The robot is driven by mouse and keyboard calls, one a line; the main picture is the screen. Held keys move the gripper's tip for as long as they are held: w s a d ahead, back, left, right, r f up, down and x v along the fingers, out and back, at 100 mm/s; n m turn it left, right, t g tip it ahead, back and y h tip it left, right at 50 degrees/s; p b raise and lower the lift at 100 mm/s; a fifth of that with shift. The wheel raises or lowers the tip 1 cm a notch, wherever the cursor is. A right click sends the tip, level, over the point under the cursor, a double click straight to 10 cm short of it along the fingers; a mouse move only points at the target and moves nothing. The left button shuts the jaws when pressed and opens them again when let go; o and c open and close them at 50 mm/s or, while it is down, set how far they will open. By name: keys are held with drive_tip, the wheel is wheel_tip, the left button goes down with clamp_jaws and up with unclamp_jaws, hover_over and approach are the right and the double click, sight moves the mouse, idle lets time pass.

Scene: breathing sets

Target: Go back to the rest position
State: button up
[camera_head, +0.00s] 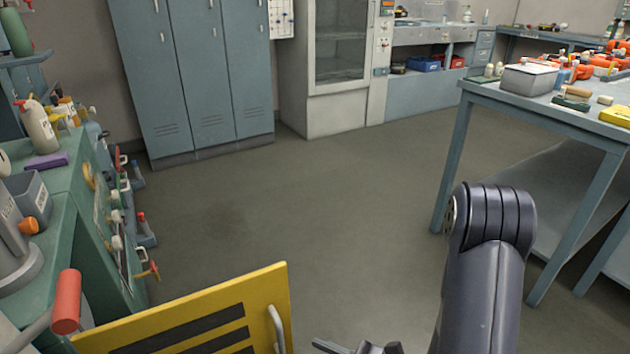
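My arm (487,250) shows at the lower right, a dark grey limb rising to a ribbed joint and bending back down out of the picture. A dark part that looks like my gripper (358,347) shows at the bottom edge, mostly cut off by the frame. Its fingers cannot be made out clearly, and no held object shows. It is to the right of a yellow panel with dark stripes and a metal handle.
The yellow panel (270,290) stands at the bottom left, near a green bench (75,190) with bottles and valves. A workbench (590,128) bearing boxes and tools is at right. Blue-grey lockers (195,80) and a glass-fronted cabinet (340,60) line the back. The middle floor (300,200) is clear.

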sight(282, 339)
drive_tip(key=shift+b+x, duration=0.3)
drive_tip(key=shift+x, duration=4.15)
